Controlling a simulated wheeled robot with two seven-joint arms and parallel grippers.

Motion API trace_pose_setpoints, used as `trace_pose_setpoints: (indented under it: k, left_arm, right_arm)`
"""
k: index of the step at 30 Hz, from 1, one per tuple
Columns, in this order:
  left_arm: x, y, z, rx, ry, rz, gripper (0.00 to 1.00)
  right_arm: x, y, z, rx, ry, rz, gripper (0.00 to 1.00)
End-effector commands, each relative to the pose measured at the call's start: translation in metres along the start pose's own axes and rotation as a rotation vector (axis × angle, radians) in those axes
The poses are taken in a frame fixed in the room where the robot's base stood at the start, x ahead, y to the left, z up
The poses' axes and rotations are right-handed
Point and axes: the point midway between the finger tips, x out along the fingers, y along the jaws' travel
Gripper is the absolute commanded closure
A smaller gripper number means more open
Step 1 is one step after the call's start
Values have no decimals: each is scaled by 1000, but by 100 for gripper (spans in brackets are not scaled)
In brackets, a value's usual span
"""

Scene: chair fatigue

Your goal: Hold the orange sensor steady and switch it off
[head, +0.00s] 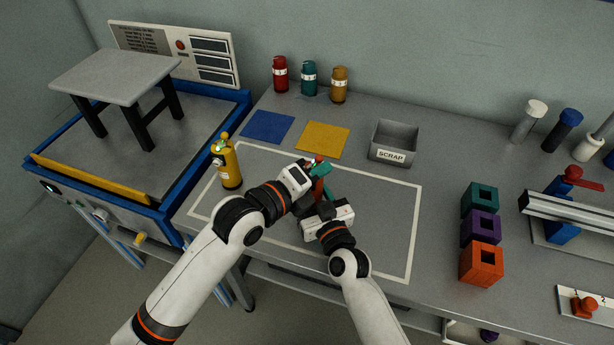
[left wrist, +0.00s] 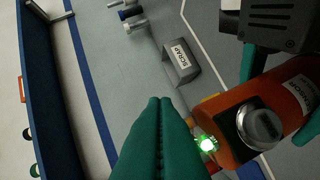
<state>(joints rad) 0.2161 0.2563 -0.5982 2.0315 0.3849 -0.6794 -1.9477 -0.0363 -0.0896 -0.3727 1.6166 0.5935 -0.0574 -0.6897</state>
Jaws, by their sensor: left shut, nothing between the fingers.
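The orange sensor (left wrist: 272,112) is a cylinder with a round grey button on a dark plate. A green light (left wrist: 208,144) glows at its end. My right gripper (head: 325,189) is shut on the sensor; in the left wrist view its dark body shows above and teal fingers show at the sensor's sides. My left gripper (left wrist: 160,108) is shut and empty, its teal fingertips together just left of the lit end, apart from the button. In the head view my left gripper (head: 314,178) and the right one crowd together, largely hiding the sensor.
A yellow bottle-shaped device (head: 228,168) with a green light stands near the left arm. A scrap tray (head: 393,155), a blue mat (head: 267,126) and a yellow mat (head: 322,139) lie behind. Coloured blocks (head: 481,264) stand at the right. The outlined area right of my grippers is clear.

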Motion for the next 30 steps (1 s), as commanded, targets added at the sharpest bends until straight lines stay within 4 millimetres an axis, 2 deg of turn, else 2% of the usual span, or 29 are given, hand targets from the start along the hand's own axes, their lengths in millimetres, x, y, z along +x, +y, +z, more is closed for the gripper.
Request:
trace_pose_setpoints:
  k: [30]
  left_arm:
    - [1,0,-3,-80,1,47,100]
  right_arm:
    - [0,0,0,0,1,0,79]
